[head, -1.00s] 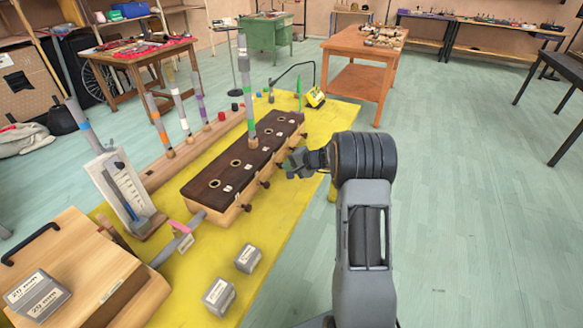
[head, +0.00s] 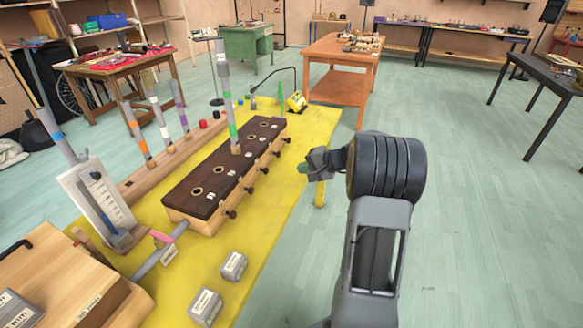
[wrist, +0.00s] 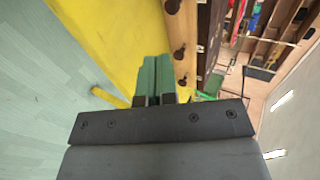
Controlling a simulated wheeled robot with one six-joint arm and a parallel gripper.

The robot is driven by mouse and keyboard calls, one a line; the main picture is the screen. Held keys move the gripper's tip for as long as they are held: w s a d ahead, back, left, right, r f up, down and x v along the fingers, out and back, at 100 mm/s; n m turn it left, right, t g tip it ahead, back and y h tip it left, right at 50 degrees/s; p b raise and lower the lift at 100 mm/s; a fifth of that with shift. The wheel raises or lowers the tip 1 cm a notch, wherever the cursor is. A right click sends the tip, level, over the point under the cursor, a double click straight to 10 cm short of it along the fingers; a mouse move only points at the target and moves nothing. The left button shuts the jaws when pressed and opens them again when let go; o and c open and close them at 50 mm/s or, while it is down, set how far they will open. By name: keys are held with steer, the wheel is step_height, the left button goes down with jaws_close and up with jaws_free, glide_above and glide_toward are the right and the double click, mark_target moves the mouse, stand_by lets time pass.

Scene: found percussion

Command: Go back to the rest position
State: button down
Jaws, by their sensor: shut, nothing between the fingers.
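My gripper (head: 306,168) is at the right edge of the yellow table (head: 262,232) in the head view, to the right of the dark-topped wooden block with round holes (head: 191,196). It is apart from the block and holds nothing. In the wrist view its green fingertips (wrist: 155,72) lie together. The yellow tabletop (wrist: 112,32) and the pegs on the block's side (wrist: 180,53) lie beyond them. A grey tube with a green band (head: 231,112) stands upright in one of the block's holes.
Several banded tubes stand in a wooden rail (head: 159,163) on the left. A white gauge board (head: 98,200) and two grey weights (head: 233,266) are on the table's near part. An orange-brown table (head: 339,87) stands behind.

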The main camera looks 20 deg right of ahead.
steer(key=shift+s+d+r, duration=0.2)
steer(key=shift+s+d, duration=0.05)
steer(key=s+a+n+g+h+p, duration=0.25)
steer(key=s+a+g, duration=0.45)
steer(key=s, duration=0.5)
steer(key=s+a+r+n+h+p, duration=0.2)
steer(key=s+a+r+n+p, duration=0.2)
steer(key=s+a+r, duration=0.1)
steer(key=s+a+r+n+t+h+p, duration=0.1)
steer(key=s+a+r+n+h+p, duration=0.2)
steer(key=r, duration=0.7)
steer(key=s+a+p, duration=0.2)
steer(key=s, duration=0.2)
steer(key=shift+a+n, duration=0.3)
steer(key=shift+n, duration=0.05)
stand_by(0.7)
